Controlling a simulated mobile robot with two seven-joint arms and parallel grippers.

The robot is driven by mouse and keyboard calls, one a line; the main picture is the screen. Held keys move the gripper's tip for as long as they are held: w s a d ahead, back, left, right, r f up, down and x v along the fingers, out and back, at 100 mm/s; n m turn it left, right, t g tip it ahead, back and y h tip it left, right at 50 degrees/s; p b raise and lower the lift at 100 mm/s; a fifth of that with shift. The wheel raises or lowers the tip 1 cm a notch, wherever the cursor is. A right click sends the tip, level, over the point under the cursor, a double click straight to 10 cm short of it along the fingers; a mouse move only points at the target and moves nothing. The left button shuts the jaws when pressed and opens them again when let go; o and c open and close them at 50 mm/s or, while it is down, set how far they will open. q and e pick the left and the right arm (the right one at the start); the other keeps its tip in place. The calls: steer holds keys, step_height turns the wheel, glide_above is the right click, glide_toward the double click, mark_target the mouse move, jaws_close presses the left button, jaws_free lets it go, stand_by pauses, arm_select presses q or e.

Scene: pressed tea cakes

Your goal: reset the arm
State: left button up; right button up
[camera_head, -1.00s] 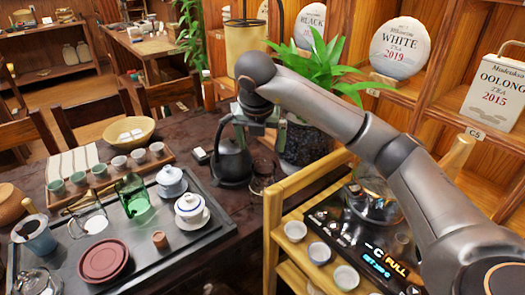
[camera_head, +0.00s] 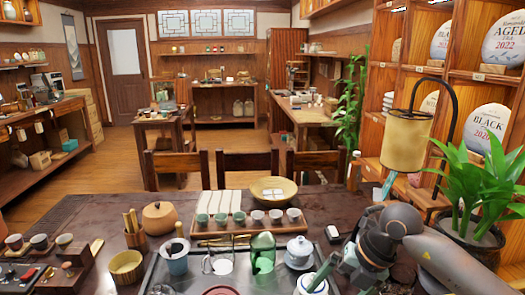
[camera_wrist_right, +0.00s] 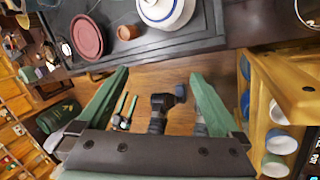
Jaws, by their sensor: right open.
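My right arm reaches in from the right in the head view. Its gripper (camera_head: 326,272) hangs over the right part of the dark tea tray (camera_head: 236,276), beside a blue-and-white lidded bowl (camera_head: 312,285). In the right wrist view my right gripper (camera_wrist_right: 160,78) has its two green fingers wide apart with nothing between them. There it points down over the floor past the tray's edge (camera_wrist_right: 190,36). The lidded bowl (camera_wrist_right: 165,10) and a red-brown plate (camera_wrist_right: 87,36) lie beyond the fingertips. My left gripper is not in view.
A white lidded bowl (camera_head: 299,252), a green glass pitcher (camera_head: 263,253) and a row of cups stand near the arm. A wooden cart (camera_wrist_right: 262,75) with cups is on the right in the wrist view. A plant (camera_head: 480,190) stands behind the arm.

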steer(key=s+a+r+m+t+y+p, duration=0.1)
steer(key=s+a+r+m+y, duration=0.2)
steer(key=a+y, duration=0.45)
steer(key=s+a+r+y+p, duration=0.2)
steer(key=s+a+r+y, duration=0.15)
steer(key=a+y, duration=0.45)
steer(key=w+d+f+m+t+h+p, duration=0.1)
steer(key=d+f+m+t+h, duration=0.55)
steer(key=m, duration=0.45)
steer(key=d+f+m+t+h+p, duration=0.2)
steer(key=d+f+m+t+h, duration=0.4)
steer(key=m, duration=0.5)
steer(key=s+d+f+m+g+h, duration=0.4)
steer(key=s+f+m+g+h, duration=0.1)
steer(key=s+f, duration=0.8)
steer(key=shift+s+f+p, duration=0.3)
steer(key=shift+f+p, duration=0.1)
steer(key=shift+d, duration=0.1)
